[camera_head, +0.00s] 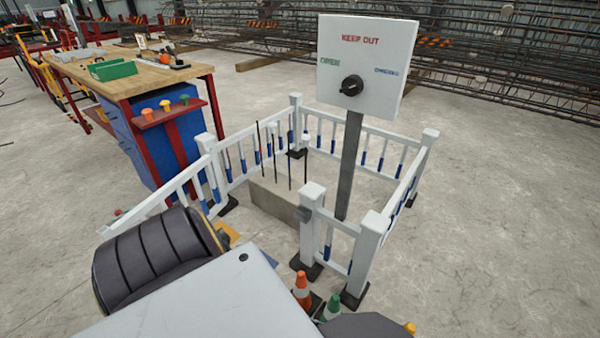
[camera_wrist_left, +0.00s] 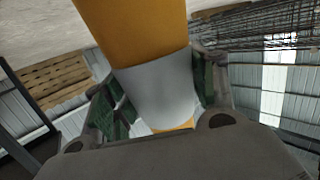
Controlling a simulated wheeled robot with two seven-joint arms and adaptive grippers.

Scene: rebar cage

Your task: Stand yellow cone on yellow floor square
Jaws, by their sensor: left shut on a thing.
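In the left wrist view, my left gripper (camera_wrist_left: 160,103) is shut on the yellow cone (camera_wrist_left: 137,35). The cone is orange-yellow with a white band, and the fingers with green pads sit on both sides of that band. The cone is tilted in this view and its upper end runs out of the picture. In the head view, I cannot make out my left gripper. A small yellow-orange tip (camera_head: 409,328) shows at the bottom edge; I cannot tell whether it is the held cone. A yellow patch (camera_head: 229,234) beside the fence may be the floor square, mostly hidden. My right gripper is not in view.
An orange cone (camera_head: 302,288) and a green cone (camera_head: 333,306) stand by the white fence (camera_head: 368,248). The fence surrounds a concrete block (camera_head: 271,200) with upright bars. A workbench (camera_head: 140,78) stands left; floor at right is clear.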

